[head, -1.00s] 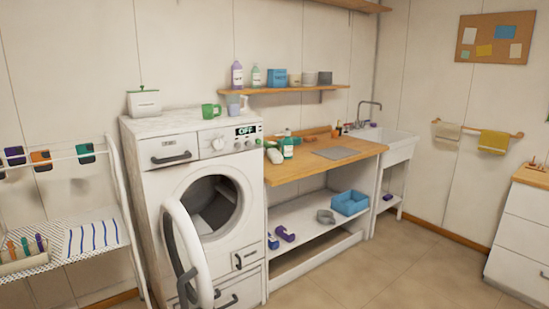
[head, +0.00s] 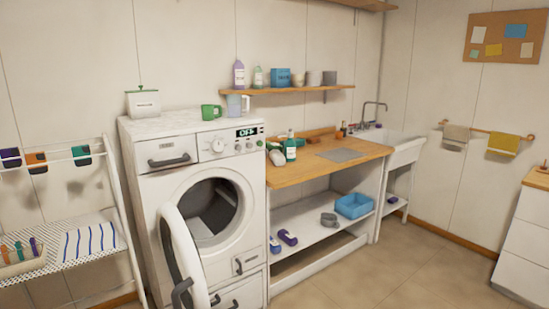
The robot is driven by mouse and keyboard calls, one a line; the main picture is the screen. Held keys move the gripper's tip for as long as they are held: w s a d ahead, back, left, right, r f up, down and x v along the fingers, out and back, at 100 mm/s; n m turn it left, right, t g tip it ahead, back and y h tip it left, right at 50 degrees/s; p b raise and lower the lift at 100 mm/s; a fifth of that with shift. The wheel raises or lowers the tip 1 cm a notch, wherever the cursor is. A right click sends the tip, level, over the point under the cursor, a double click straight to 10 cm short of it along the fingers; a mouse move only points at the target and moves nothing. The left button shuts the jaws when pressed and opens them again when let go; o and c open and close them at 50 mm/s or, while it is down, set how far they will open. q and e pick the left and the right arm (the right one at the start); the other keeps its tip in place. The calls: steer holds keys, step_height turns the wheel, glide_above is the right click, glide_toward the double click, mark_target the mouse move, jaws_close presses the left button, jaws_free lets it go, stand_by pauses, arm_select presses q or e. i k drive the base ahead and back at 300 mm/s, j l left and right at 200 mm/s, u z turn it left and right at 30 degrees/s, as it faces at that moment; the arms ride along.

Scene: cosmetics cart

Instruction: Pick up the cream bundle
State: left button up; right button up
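I cannot make out a cream bundle for certain. A small pale rounded item (head: 277,157) lies on the wooden counter (head: 310,172), beside a green bottle (head: 290,148); it is too small to tell if it is a bundle. A cream cloth (head: 456,135) hangs over the wall rail at the right. Neither of my grippers is in view.
The washing machine (head: 165,155) has its round door (head: 182,250) swung open towards me. A wire drying rack (head: 110,250) stands at the left. White drawers (head: 525,235) stand at the right. The floor (head: 400,270) between counter and drawers is clear.

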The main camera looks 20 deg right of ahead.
mark_target(276, 156)
steer(key=i+l+u, duration=0.1)
steer(key=i+l, duration=0.4)
steer(key=l, duration=0.15)
steer(key=i+l+u, duration=0.15)
steer(key=i+l, duration=0.35)
steer(key=l, duration=0.2)
steer(key=i+l+u, duration=0.15)
steer(key=i+l, duration=0.3)
steer(key=l, duration=0.3)
steer(key=i+l+u, duration=0.15)
steer(key=l, duration=0.25)
steer(key=i, duration=0.05)
